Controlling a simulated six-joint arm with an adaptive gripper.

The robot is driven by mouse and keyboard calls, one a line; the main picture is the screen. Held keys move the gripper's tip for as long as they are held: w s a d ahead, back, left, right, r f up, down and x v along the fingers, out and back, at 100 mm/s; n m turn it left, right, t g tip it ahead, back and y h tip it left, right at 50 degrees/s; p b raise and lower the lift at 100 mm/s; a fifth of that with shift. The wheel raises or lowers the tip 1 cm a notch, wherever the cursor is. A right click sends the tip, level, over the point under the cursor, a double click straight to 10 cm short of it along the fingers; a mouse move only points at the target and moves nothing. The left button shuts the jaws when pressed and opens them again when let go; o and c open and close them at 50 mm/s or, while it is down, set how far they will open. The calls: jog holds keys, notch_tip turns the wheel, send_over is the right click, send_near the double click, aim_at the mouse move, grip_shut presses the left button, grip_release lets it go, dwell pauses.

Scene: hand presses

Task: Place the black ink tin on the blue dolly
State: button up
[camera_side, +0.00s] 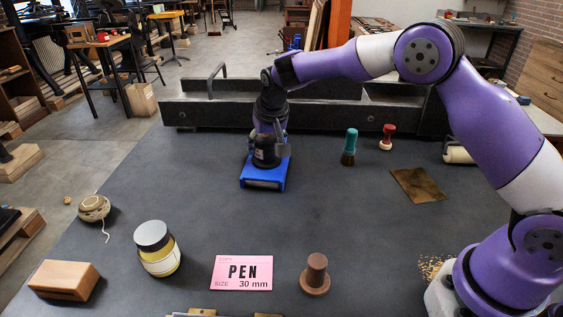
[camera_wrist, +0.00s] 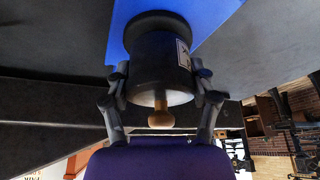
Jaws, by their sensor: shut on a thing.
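The black ink tin (camera_side: 264,158) is upright over the middle of the blue dolly (camera_side: 250,180). Its base looks to be on or very close to the dolly's deck; I cannot tell which. In the wrist view the tin (camera_wrist: 150,62) has a pale label on its side, a white top and a wooden knob, with the dolly (camera_wrist: 212,18) beyond its base. My gripper (camera_side: 268,142) is shut on the tin from above. In the wrist view the fingers of my gripper (camera_wrist: 161,76) press on both sides of it.
A long dark press bed (camera_side: 310,115) stands behind the dolly. A teal-handled brush (camera_side: 350,146), a red stamp (camera_side: 387,137) and a brown sheet (camera_side: 418,185) are to the right. A cream jar (camera_side: 160,262), pink card (camera_side: 242,272) and wooden knob (camera_side: 316,273) are in front.

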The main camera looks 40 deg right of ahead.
jog(key=shift+f, duration=0.25)
jog(key=shift+f, duration=0.15)
jog(key=o, duration=1.4)
jog(key=v, duration=1.2)
jog(key=s+d+r+n, duration=0.25)
jog(key=s+r, duration=0.25)
jog(key=s, duration=0.6)
jog(key=shift+n+t+y, duration=0.7)
jog(key=shift+n+y, duration=0.1)
jog(key=shift+n, duration=0.15)
jog(key=s+f, duration=0.1)
jog(key=s, duration=0.3)
jog(key=s+f, duration=0.1)
jog(key=s, duration=0.3)
jog(key=s+f, duration=0.2)
jog(key=s, duration=0.2)
jog(key=shift+s, duration=0.4)
